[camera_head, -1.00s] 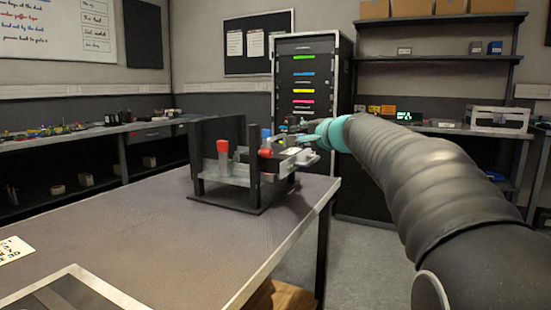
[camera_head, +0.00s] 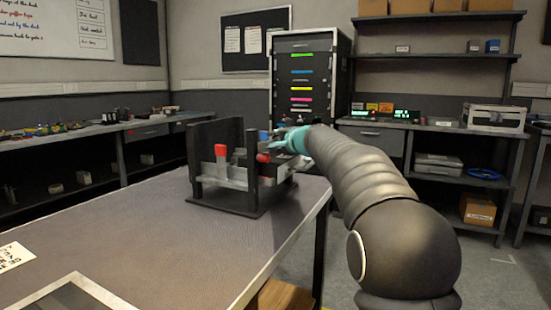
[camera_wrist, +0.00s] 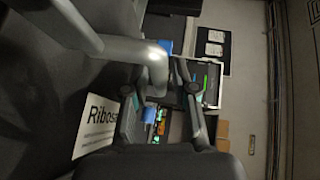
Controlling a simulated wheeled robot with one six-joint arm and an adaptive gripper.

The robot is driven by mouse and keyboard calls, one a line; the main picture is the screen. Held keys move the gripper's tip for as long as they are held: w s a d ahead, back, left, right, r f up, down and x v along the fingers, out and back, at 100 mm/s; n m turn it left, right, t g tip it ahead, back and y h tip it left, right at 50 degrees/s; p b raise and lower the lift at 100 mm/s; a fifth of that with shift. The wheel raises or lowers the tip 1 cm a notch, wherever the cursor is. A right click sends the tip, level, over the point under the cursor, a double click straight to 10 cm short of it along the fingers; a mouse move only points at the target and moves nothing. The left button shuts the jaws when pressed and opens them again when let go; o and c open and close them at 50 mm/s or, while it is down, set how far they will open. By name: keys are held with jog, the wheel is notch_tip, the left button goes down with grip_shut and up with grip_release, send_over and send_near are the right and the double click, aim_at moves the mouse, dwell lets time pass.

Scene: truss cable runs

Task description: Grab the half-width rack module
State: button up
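A small black rack stand (camera_head: 228,205) is on the table, with a grey metal unit (camera_head: 232,172) between its uprights. I take this unit to be the half-width rack module, but cannot be sure. It has a red knob (camera_head: 221,152). My gripper (camera_head: 268,143) is at the stand's right rear side; its fingers are too small to read there. In the wrist view, the two dark fingers of my gripper (camera_wrist: 163,85) are spread apart. A grey curved bar (camera_wrist: 152,62) ends near the left finger, seemingly between the fingers; contact is unclear.
The table (camera_head: 150,240) is mostly clear, with a paper note (camera_head: 12,257) and a pale-edged tray (camera_head: 70,295) in front. A tall rack cabinet (camera_head: 312,90) stands behind. Cluttered benches and shelves line the walls.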

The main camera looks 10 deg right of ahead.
jog(key=shift+w, duration=0.1)
grip_shut()
jog(key=shift+r, duration=0.1)
